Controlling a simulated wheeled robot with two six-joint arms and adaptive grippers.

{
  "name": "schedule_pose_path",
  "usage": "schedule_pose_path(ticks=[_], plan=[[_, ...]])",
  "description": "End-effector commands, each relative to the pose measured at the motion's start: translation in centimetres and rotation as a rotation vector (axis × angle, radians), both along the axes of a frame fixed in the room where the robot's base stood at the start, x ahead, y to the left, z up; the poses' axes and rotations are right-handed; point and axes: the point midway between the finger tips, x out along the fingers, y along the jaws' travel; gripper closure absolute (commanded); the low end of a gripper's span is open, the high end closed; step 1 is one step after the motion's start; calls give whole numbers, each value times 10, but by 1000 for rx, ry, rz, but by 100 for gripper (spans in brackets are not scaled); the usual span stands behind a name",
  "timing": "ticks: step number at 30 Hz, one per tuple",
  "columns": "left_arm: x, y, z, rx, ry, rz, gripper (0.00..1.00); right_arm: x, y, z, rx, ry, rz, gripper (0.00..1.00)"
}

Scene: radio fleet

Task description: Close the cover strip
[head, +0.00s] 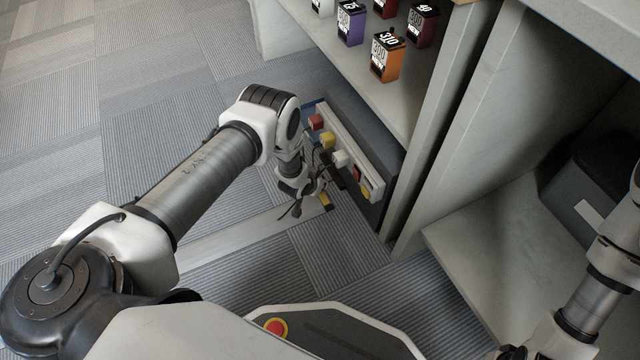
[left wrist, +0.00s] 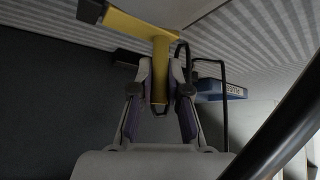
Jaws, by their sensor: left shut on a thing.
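My left gripper (head: 322,192) is low at the front of a dark kick panel (head: 345,118) under the shelf. In the left wrist view its two fingers (left wrist: 160,85) are shut on the stem of a yellow T-shaped handle (left wrist: 160,50). The end of a yellow piece (head: 325,201) shows beside the gripper in the head view. Behind the gripper a pale strip (head: 377,187) with red, yellow and white blocks runs along the panel. I cannot clearly tell which part is the cover strip; the gripper and wrist hide some of this area. My right gripper is out of frame.
The shelf above holds several small boxes, including an orange one (head: 387,58) and a purple one (head: 351,23). A grey upright panel (head: 455,140) stands right of the strip. Striped carpet (head: 110,130) to the left is clear. A blue labelled thing (left wrist: 220,89) is near the fingers.

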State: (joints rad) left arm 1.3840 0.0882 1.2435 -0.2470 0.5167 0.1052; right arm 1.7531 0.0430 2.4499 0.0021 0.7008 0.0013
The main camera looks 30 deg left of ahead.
Motion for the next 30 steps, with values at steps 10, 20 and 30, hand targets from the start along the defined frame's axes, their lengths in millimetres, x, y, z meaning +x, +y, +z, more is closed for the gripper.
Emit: schedule_pose_path(ticks=[10, 20, 30], plan=[[0, 1, -1, 1, 0, 2, 64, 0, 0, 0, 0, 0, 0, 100], [0, 0, 0, 0, 0, 1, 59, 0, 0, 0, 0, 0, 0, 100], [-33, 4, 45, -1, 1, 3, 59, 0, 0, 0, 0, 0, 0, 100]])
